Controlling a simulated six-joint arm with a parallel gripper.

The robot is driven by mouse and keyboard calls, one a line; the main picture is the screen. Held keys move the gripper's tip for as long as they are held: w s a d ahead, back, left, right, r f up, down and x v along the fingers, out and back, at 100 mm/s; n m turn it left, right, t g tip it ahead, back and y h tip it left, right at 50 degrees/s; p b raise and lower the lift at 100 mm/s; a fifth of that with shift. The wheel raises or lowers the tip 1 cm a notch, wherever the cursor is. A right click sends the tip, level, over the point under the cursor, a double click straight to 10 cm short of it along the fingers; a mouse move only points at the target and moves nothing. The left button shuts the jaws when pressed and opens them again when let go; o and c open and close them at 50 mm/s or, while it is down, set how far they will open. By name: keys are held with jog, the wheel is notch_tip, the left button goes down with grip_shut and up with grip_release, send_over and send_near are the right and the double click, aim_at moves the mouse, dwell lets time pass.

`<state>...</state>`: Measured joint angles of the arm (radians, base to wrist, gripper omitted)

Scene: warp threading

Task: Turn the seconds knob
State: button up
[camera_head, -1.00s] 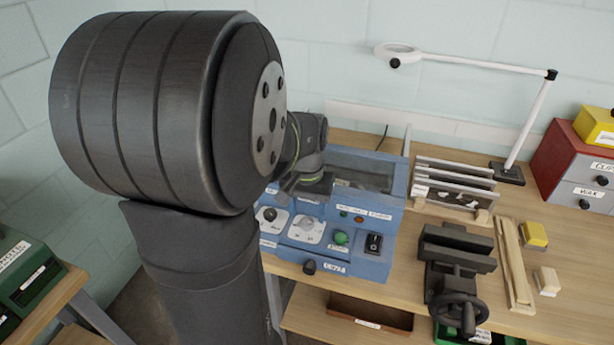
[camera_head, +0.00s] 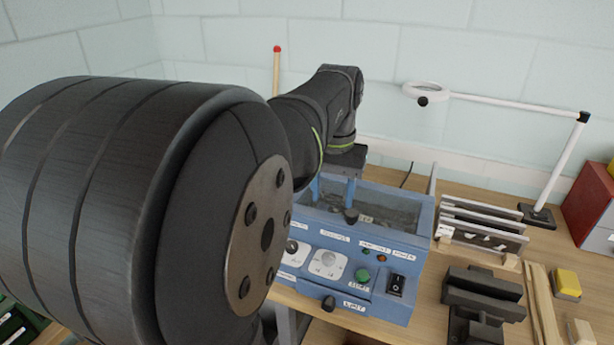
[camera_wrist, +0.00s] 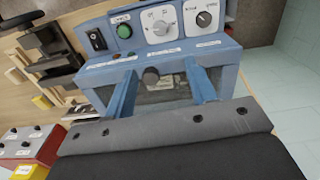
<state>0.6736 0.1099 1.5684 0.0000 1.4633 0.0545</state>
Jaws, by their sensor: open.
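The blue machine (camera_head: 372,300) stands on the bench with two white dial plates on its sloped panel. The middle dial (camera_head: 327,263), with a pale knob, sits below a label that looks like "seconds"; it also shows in the wrist view (camera_wrist: 161,27). The other dial (camera_head: 292,247) has a dark knob and is partly hidden by my arm. My gripper (camera_wrist: 162,74) is open and empty, its two blue fingers pointing down over the machine's open tank, behind and above the dials. A dark round knob (camera_wrist: 151,76) shows between the fingers in the wrist view; no contact is visible.
A green button (camera_head: 362,275) and a black rocker switch (camera_head: 396,285) lie right of the dials. A dark knob (camera_head: 328,303) sits on the front. A slatted rack (camera_head: 480,228) and dark vise (camera_head: 482,295) stand to the right. A lamp (camera_head: 500,102) overhangs the bench.

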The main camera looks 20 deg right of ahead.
aim_at(328, 256)
jog(key=shift+f, duration=0.1)
jog(key=s+a+f+n+h, duration=0.1)
jog(key=a+f+n+h, duration=0.7)
jog(key=n, duration=0.5)
jog(key=a+f+n+h, duration=0.45)
jog(key=a+n, duration=0.45)
jog(key=n, duration=0.5)
jog(key=shift+t+h, duration=0.4)
jog(key=shift+h, duration=0.05)
jog(key=x, duration=1.6)
jog(key=shift+d+r, duration=0.2)
jog(key=shift+d, duration=0.25)
jog(key=shift+w, duration=0.1)
jog(key=c, duration=1)
